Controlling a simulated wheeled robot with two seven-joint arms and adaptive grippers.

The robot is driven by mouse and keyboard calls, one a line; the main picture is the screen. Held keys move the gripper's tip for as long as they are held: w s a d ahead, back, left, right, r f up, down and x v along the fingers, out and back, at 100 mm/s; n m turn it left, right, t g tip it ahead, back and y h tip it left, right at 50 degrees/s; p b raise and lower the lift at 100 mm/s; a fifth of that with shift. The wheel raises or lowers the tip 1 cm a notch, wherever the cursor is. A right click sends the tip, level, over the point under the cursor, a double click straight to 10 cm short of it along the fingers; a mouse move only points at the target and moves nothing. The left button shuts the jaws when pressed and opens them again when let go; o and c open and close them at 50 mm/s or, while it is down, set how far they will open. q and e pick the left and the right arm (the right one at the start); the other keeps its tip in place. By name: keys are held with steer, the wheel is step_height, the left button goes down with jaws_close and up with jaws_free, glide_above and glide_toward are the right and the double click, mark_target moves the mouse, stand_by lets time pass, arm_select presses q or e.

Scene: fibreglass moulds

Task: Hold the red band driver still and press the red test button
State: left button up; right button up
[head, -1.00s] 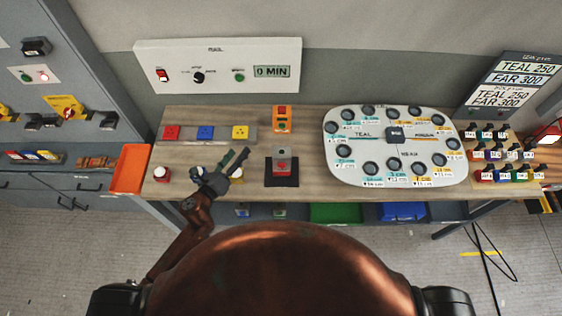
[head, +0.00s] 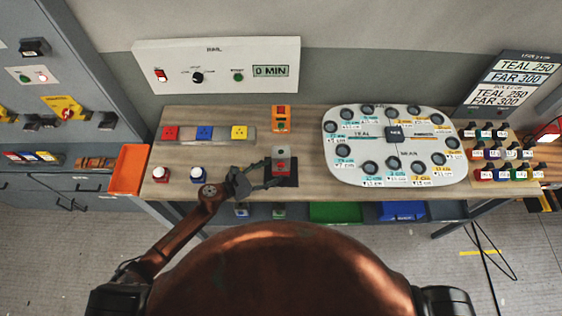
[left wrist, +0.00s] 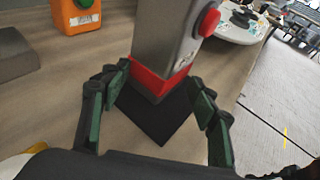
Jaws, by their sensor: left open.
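The red band driver (head: 280,161) is a grey block with a red band near its foot and a red button on its face. It stands on a black pad (head: 287,182) on the bench. In the left wrist view the driver (left wrist: 168,40) shows large, with its red band (left wrist: 158,78) and red test button (left wrist: 208,22). My left gripper (head: 270,175) is open, its fingers reaching from the left around the driver's lower part. In the left wrist view the fingers (left wrist: 160,88) stand on either side of the band; contact is not clear. My right gripper is out of view.
An orange device (head: 281,119) stands behind the driver. A white oval board (head: 345,172) lies right, an orange bin (head: 130,169) at the left edge.

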mark_target(276, 169)
arm_select(q)
steer(key=b+x, duration=0.1)
steer(key=x, duration=0.2)
steer(key=shift+w+d+f+b, duration=0.15)
steer(key=shift+w+d+b, duration=0.15)
steer(key=shift+d+b, duration=0.15)
steer(key=shift+c, duration=0.4)
jaws_close()
steer(key=c, duration=1.4)
jaws_free()
steer(key=o, duration=1.6)
steer(key=shift+c, duration=0.2)
